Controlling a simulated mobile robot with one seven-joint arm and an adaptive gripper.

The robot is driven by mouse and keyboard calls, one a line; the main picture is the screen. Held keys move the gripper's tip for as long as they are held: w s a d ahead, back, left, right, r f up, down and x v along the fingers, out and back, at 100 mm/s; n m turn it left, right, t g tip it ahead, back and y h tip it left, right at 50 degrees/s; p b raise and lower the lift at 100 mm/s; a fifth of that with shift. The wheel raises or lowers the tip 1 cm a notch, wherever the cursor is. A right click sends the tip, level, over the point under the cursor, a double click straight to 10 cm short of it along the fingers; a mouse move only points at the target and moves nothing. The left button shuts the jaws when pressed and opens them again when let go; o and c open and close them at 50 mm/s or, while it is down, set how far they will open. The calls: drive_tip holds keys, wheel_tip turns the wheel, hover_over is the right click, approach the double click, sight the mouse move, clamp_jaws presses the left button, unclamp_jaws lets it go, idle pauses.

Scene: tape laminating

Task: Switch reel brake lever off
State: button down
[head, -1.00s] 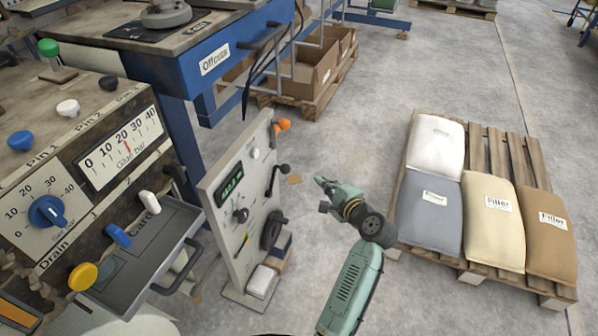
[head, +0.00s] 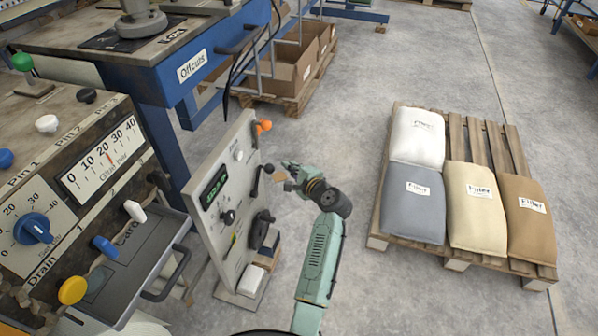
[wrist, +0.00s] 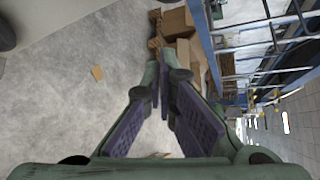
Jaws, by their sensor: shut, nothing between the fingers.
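A grey upright control panel (head: 216,238) stands left of centre in the head view, with a green digital display. At its right edge are an orange-tipped lever (head: 264,126), a black crank-like lever (head: 257,180) and a larger black handle (head: 261,226). No readable label shows which one is the reel brake lever. My gripper (head: 288,168) is shut and empty, just right of the panel's upper part and pointing toward it, apparently a little clear of the black lever. In the wrist view my fingers (wrist: 161,84) converge; no panel lever is clearly visible there.
A machine console (head: 60,185) with coloured knobs and an open drawer stands at left. Behind it is a blue offcuts bench (head: 190,72). A pallet of filler sacks (head: 416,211) lies at right. Cardboard boxes (head: 290,70) stand behind. Grey floor between is clear.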

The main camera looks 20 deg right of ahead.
drive_tip(key=a, duration=0.1)
drive_tip(key=s+a+r, duration=0.1)
drive_tip(key=s+a+p, duration=0.1)
drive_tip(key=shift+r, duration=0.25)
